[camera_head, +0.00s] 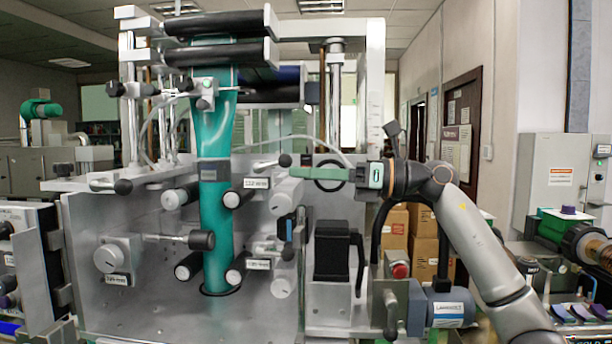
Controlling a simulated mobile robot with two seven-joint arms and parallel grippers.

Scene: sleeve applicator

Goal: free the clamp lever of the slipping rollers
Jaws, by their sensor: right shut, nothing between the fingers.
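A teal sleeve (214,130) hangs down the middle of the machine. It passes between an upper pair of black rollers (240,196) and a lower pair (189,266). A lever with a black knob (285,160) sits beside the upper rollers, above a labelled plate. I cannot tell which rollers slip. My right gripper (296,174) is shut and empty, its tips pointing left just below the upper knob; contact is unclear. My left gripper is not in view.
A round grey dial (107,258) is on the panel's left. A black box (332,252) stands below my right gripper, with a red button (400,270) to its right. Large black rollers (220,54) span the top. A dark cable loops near my right fingers.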

